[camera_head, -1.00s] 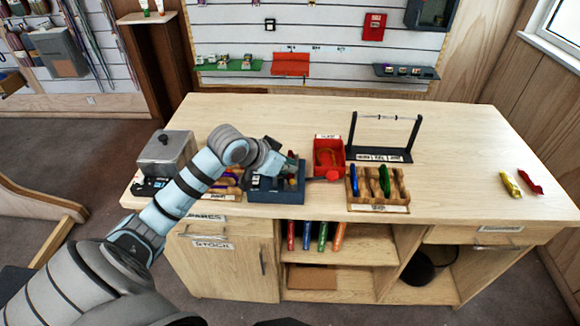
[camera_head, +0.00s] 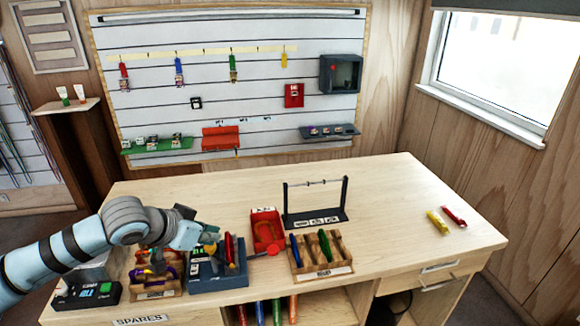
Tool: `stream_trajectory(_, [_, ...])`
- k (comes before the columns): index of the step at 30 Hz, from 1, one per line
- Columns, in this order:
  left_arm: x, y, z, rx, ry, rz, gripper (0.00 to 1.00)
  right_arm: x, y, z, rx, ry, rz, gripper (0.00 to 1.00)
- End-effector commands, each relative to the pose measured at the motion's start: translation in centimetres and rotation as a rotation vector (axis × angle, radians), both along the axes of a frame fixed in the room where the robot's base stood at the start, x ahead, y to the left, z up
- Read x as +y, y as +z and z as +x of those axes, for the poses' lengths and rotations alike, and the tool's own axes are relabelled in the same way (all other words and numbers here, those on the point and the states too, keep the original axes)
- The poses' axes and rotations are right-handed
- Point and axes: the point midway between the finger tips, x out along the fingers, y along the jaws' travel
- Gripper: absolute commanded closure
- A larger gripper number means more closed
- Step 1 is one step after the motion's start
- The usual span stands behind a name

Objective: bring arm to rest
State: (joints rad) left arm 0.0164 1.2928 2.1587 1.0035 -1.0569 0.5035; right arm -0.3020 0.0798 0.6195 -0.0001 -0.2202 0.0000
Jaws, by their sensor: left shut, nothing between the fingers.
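My left arm comes in from the left over the front left of the workbench (camera_head: 380,205). My left gripper (camera_head: 210,238) is at its end, just above or in front of the blue box (camera_head: 220,280). The gripper is shut and looks empty; its fingertips are small and partly lost against the box. A red item (camera_head: 229,248) stands upright in that box. My right gripper is not in view.
A wooden tray (camera_head: 153,292) lies left of the blue box. A red bin (camera_head: 266,230), a slotted wooden rack (camera_head: 322,273) and a black stand (camera_head: 316,219) are to the right. Yellow (camera_head: 437,222) and red (camera_head: 455,217) pieces lie far right. The bench's middle right is clear.

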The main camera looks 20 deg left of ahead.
Motion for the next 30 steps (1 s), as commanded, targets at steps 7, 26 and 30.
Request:
stream_trajectory(7, [-1.4, -3.2, -1.1, 0.03, -0.026, 0.008, 1.0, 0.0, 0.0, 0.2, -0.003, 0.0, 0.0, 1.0])
stream_trajectory(26, [-12.3, -24.9, -22.2, 0.457, 0.091, 0.143, 1.0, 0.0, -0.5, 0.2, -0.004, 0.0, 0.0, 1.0])
stream_trajectory(30, [-11.7, -32.5, -21.8, 0.491, 0.098, 0.141, 1.0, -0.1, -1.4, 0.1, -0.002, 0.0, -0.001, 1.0])
